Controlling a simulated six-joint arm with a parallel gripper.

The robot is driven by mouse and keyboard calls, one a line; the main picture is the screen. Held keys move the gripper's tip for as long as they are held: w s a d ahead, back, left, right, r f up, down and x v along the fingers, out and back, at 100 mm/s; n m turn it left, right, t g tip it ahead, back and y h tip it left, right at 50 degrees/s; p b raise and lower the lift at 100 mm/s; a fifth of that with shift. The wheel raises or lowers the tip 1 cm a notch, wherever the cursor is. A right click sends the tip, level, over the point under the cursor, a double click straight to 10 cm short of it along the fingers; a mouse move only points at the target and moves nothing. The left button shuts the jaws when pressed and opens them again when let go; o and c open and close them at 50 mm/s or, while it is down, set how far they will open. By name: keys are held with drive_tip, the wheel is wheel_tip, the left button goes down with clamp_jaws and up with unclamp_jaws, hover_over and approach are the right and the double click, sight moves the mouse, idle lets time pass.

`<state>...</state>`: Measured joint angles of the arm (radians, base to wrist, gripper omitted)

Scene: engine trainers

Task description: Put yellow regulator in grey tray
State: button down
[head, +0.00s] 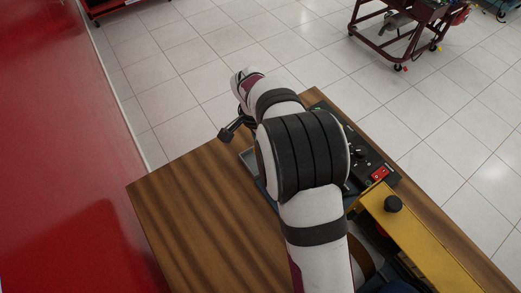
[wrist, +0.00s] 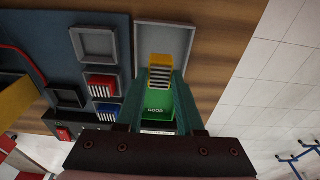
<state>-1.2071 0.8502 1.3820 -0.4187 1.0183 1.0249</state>
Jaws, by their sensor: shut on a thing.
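In the wrist view the yellow regulator (wrist: 160,74), with pale and dark ribs, is held between the fingertips of my gripper (wrist: 161,80), which is shut on it. The grey tray (wrist: 187,31) lies just beyond the fingertips, and the regulator overlaps its near part in the picture. I cannot tell whether the regulator touches the tray. A green surface marked "GOOD" (wrist: 156,108) shows between the fingers. In the head view my arm hides the gripper and the regulator.
A blue-grey panel holds red ribbed parts (wrist: 101,83) and empty square frames (wrist: 97,42) left of the gripper. In the head view a black box with a red switch (head: 380,173) and a yellow beam (head: 405,222) stand right of my arm. The wooden bench (head: 195,215) is bare at left.

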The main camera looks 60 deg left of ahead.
wheel_tip(320, 180, down, 4)
drive_tip(key=shift+a+f, duration=0.1)
drive_tip(key=c, duration=0.8)
unclamp_jaws()
drive_tip(key=shift+f, duration=0.1)
